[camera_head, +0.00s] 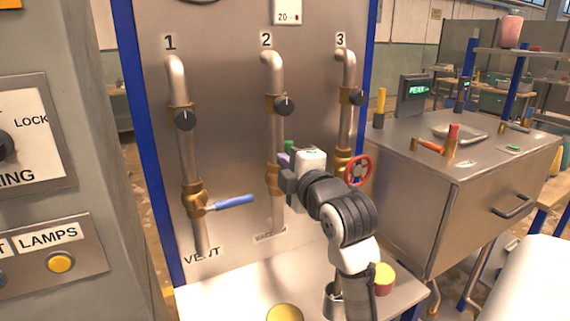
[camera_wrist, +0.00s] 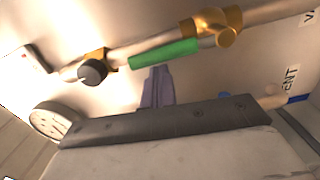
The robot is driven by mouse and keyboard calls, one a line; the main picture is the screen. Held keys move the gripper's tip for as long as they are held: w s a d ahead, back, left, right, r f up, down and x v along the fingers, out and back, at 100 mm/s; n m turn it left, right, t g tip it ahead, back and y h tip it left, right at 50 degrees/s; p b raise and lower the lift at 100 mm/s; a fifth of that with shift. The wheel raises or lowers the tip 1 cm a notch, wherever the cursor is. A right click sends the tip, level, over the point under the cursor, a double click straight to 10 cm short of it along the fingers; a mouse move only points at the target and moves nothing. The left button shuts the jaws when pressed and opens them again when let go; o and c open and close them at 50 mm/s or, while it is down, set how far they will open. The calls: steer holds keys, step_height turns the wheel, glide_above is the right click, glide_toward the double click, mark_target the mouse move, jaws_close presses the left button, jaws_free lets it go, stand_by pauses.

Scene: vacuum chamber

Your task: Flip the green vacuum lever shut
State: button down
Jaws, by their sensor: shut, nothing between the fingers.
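The green lever (camera_head: 289,147) belongs to the brass valve (camera_head: 272,180) on pipe 2; only its upper end shows in the head view, the rest hidden behind my gripper. In the wrist view the whole green handle (camera_wrist: 163,53) shows, running nearly parallel to the pipe from the brass valve body (camera_wrist: 218,25). My gripper (camera_head: 284,161) is shut and empty, in front of pipe 2 by the lever. In the wrist view its purple fingertips (camera_wrist: 157,78) are just beside the green handle; I cannot tell whether they touch it.
Pipe 1 has a blue lever (camera_head: 230,202) sticking out to the right. Pipe 3 has a red handwheel (camera_head: 358,170) close to the right of my wrist. Black knobs (camera_head: 285,105) sit higher on the pipes. A red and yellow button (camera_head: 383,277) is on the ledge below.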

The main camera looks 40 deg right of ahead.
steer(key=shift+d, duration=0.2)
steer(key=s+d+f+m+b, duration=0.2)
steer(key=d+f+m, duration=0.4)
steer(key=m, duration=0.9)
steer(key=shift+s+d+m+g+y, duration=0.15)
steer(key=shift+d+m+g+y, duration=0.2)
steer(key=shift+d, duration=1.2)
steer(key=shift+r, duration=0.15)
